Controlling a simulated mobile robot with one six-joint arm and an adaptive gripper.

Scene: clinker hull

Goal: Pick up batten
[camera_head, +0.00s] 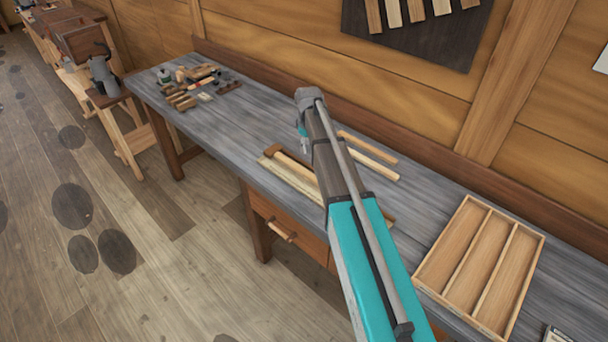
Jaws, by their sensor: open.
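Several wooden strips that look like battens lie on the grey workbench (245,130). A pale batten (374,164) and a browner one (368,147) lie right of my arm. Another pale strip (285,180) lies along the front edge, left of my arm and partly hidden by it. I cannot tell which one is the task's batten. My gripper (304,145) shows small at the far end of my arm, above the bench and apart from the strips. It is open, and I see nothing held in it.
A wooden mallet (292,163) lies beside the front strip. A wooden tray with three compartments (447,234) sits at the right. Small tools and blocks (183,100) cluster at the bench's far end. A dark board (410,38) with strips hangs on the wall.

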